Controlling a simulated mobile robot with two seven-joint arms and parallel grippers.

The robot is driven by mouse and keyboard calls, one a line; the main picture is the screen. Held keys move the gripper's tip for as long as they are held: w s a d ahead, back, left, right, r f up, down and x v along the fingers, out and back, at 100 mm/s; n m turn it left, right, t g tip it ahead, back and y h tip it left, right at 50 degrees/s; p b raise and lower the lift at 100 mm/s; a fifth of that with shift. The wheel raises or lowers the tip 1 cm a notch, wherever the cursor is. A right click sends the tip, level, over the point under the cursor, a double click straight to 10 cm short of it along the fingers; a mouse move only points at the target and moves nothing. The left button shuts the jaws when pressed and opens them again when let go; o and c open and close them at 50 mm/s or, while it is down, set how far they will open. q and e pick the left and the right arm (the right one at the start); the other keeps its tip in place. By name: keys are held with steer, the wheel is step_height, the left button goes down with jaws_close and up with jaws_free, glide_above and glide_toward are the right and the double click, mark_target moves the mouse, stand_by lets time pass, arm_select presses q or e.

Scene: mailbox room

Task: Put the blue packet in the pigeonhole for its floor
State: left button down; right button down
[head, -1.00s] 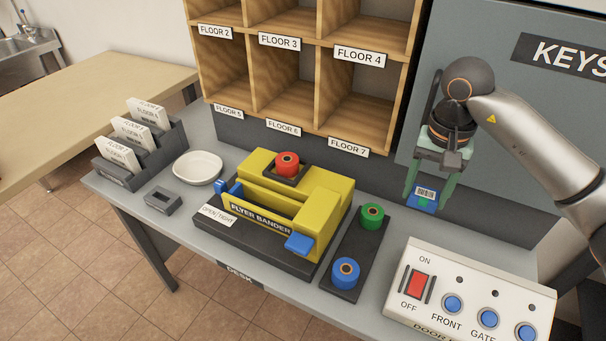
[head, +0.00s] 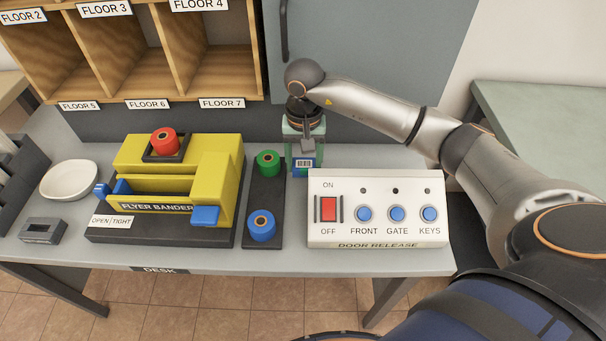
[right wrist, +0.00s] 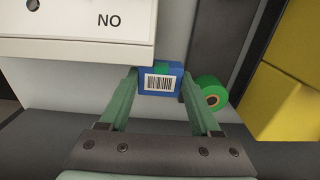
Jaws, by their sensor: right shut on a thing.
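The blue packet (head: 304,168) is small, with a white barcode label, and hangs over the desk between the green roll and the door release box. My right gripper (head: 303,152) is shut on it, pointing down. In the right wrist view the packet (right wrist: 160,70) sits between the two green fingers, with a green patch above its barcode. No floor marking is readable on it. The wooden pigeonhole rack (head: 140,102) is at the upper left, with labels FLOOR 2 to FLOOR 7; its top is cut off. My left gripper is not in view.
The door release box (head: 320,238) stands just right of the packet. A green roll (head: 268,162) and blue roll (head: 262,226) stand left of it, beside the yellow flyer bander (head: 225,165). A white dish (head: 69,180) is farther left. A grey cabinet (head: 350,70) is behind.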

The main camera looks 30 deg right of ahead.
mark_target(304, 186)
steer(key=shift+f, duration=2.55)
steer(key=shift+f+b, duration=0.25)
steer(key=shift+b, duration=0.05)
steer(key=shift+c, duration=1.9)
jaws_free()
steer(key=shift+r, duration=0.1)
